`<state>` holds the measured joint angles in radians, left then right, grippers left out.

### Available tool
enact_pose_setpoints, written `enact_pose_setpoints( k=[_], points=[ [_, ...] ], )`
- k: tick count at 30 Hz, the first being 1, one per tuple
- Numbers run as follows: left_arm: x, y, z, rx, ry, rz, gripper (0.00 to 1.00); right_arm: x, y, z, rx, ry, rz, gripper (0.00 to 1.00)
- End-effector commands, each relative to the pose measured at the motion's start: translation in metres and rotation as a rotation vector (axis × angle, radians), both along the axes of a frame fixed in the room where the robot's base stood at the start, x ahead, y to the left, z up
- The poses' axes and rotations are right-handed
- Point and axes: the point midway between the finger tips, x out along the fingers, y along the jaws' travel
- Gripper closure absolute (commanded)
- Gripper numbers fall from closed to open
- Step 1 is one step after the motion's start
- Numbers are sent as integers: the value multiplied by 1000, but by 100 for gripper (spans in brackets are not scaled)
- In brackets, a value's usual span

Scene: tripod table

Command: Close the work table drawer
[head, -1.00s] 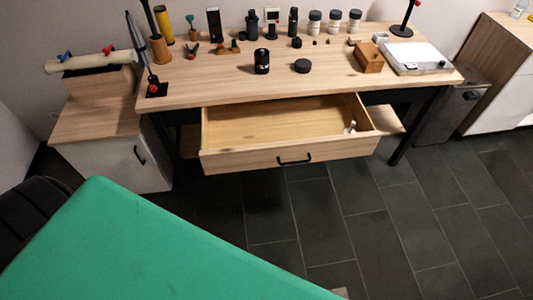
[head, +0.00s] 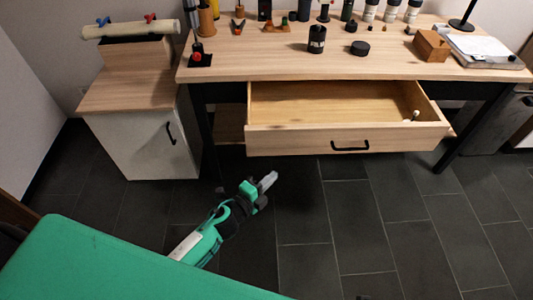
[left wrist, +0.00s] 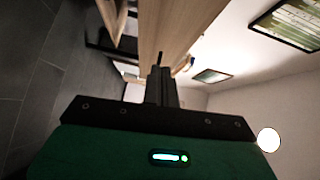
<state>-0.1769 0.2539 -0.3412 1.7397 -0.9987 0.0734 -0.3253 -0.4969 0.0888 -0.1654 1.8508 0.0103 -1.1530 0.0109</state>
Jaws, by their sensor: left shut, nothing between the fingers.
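The work table (head: 290,66) has a light wooden top and black legs. Its drawer (head: 300,139) hangs pulled out, open toward me, with a black bar handle (head: 350,146) on its front. A small pale object (head: 414,116) lies inside at the right end. My left gripper (head: 270,180) is low, in front and to the left of the drawer, apart from it, with its fingers together and empty. In the left wrist view the shut fingers (left wrist: 161,88) point toward wooden surfaces. My right gripper is not in view.
A white cabinet (head: 150,145) with a wooden top stands left of the table. Several bottles, a black jar (head: 316,40) and a wooden block (head: 431,46) stand on the table. The dark tiled floor (head: 340,220) before the drawer is clear.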

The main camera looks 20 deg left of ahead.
Motion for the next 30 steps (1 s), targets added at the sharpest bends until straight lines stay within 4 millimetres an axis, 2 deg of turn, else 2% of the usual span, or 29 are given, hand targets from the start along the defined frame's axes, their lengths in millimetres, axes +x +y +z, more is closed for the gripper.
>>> enact_pose_setpoints(
  k=[4, 10, 24, 30],
  points=[
    [0, -9, 22, 40, -80, -33, 100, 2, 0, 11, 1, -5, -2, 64],
    [14, -17, 27, 46, -88, -36, 100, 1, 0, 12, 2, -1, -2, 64],
    [92, -57, 26, 43, -86, -35, 100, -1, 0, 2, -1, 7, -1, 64],
    [118, -46, 25, 44, -84, -34, 100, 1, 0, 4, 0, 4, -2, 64]
  ],
)
